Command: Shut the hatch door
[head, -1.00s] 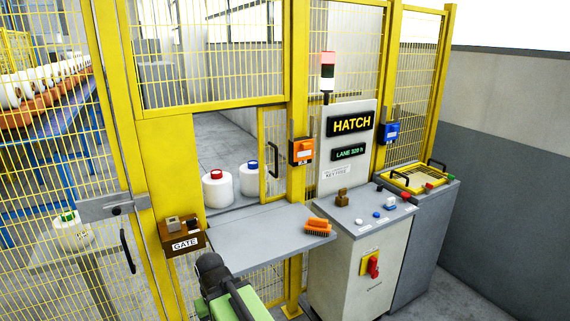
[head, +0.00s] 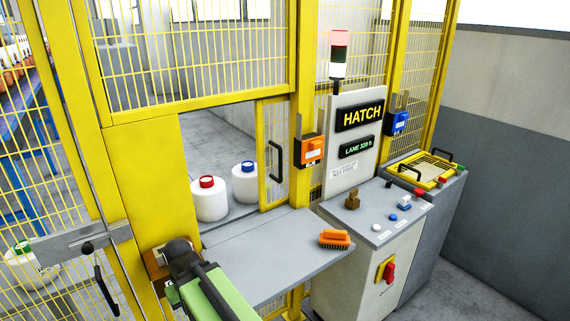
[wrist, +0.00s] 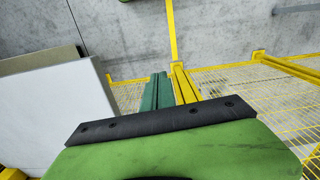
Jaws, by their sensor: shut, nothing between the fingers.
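The hatch door (head: 275,155) is a yellow-framed mesh panel with a black handle (head: 276,160). It stands at the right side of the hatch opening (head: 215,140), which is open on its left. A red-topped bobbin (head: 208,200) and a blue-topped bobbin (head: 245,184) stand inside the opening. My green and black arm rises at the bottom of the head view, left of the grey shelf and apart from the door. My gripper (wrist: 160,119) shows in the wrist view as a green body with a black edge, shut and empty. Its fingertips are not clear in the head view.
A grey shelf (head: 255,260) juts out below the opening, with an orange brush (head: 334,239) on it. Right of it stands a control console (head: 375,222) with buttons under a HATCH sign (head: 361,115). A latched mesh gate (head: 60,170) is at the left.

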